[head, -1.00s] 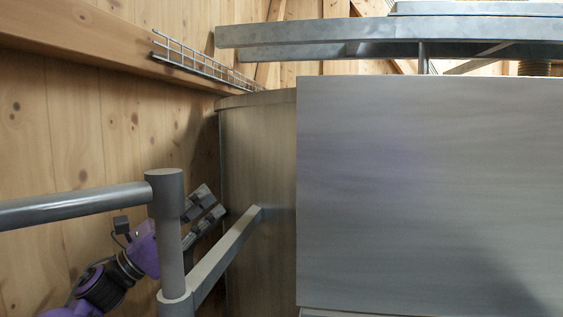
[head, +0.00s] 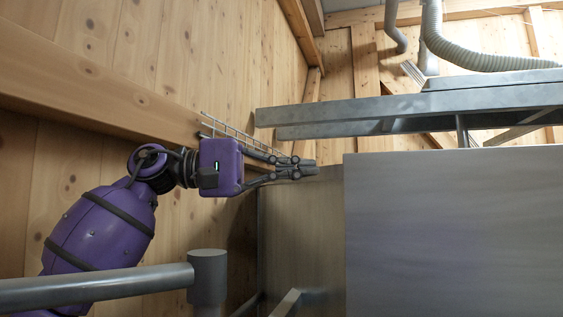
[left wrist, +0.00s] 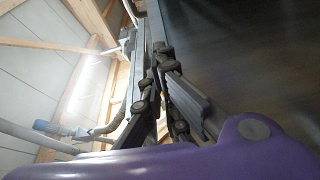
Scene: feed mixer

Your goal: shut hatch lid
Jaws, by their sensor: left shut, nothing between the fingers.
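A large flat grey panel (head: 455,235) fills the right of the head view. I cannot tell whether it is the hatch lid, and no hinge or handle shows on it. The brownish metal side of the mixer (head: 300,235) stands to its left. My left gripper (head: 310,167) is shut and empty, reaching right at the top edge of this side, left of the panel. I cannot tell whether it touches. In the left wrist view the closed fingers (left wrist: 158,50) lie beside a dark smooth surface (left wrist: 255,50). My right gripper is out of view.
Grey metal beams (head: 400,117) run above the panel. A grey pipe rail (head: 100,288) with an upright post (head: 207,275) is below my left arm. A plank wall with a wire tray (head: 235,135) is behind. A ribbed hose (head: 480,55) hangs at upper right.

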